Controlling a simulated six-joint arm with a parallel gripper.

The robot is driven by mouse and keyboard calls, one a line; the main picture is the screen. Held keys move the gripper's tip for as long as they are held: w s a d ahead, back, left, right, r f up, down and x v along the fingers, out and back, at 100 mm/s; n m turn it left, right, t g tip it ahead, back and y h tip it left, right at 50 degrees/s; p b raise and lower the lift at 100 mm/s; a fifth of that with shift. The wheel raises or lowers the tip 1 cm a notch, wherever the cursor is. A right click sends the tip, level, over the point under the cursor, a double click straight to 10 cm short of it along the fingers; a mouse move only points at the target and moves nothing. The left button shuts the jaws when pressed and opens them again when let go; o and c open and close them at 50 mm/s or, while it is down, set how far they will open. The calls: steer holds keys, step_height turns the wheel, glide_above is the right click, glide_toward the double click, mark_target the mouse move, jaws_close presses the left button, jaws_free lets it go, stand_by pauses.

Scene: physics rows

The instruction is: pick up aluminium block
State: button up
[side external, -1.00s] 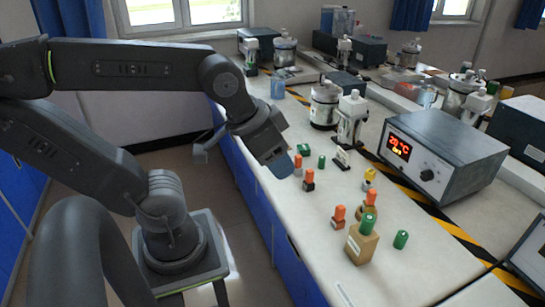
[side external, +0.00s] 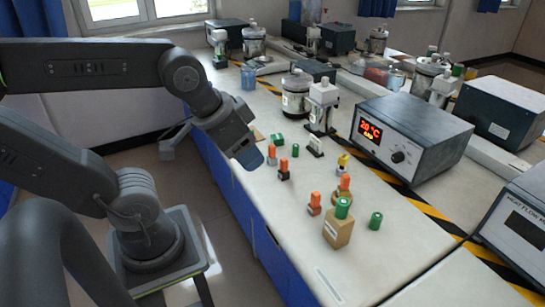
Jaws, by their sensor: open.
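My gripper (side external: 250,160), with a blue tip, hangs above the left edge of the bench; its two fingers are not clearly separated in this view. Nothing shows held in it. Several small blocks and pegs stand to its right. I cannot tell for sure which is the aluminium block. Near the tip are an orange-topped piece (side external: 272,153) and an orange-topped dark block (side external: 284,170). A small block with a pale face (side external: 316,146) stands farther right. A green cylinder (side external: 295,150) and a green piece (side external: 277,139) lie behind.
A tan block (side external: 338,229) with a green top, another orange-topped block (side external: 315,203), a yellow-topped piece (side external: 343,161) and a green cylinder (side external: 376,221) stand nearer the front. A grey heater box (side external: 415,135) and bottle-like apparatus (side external: 322,105) stand behind. The front bench surface is mostly clear.

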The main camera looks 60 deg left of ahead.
steer(key=shift+c, duration=0.3)
steer(key=m+g+y, duration=0.4)
steer(key=m+g, duration=0.2)
steer(key=m, duration=1.2)
glide_above(273, 147)
steer(key=d, duration=0.4)
step_height(273, 147, down, 13)
steer(key=x, duration=0.8)
steer(key=shift+w, duration=0.2)
steer(key=shift+x, duration=3.25)
steer(key=shift+w, duration=0.15)
steer(key=shift+c, duration=0.4)
steer(key=c, duration=0.8)
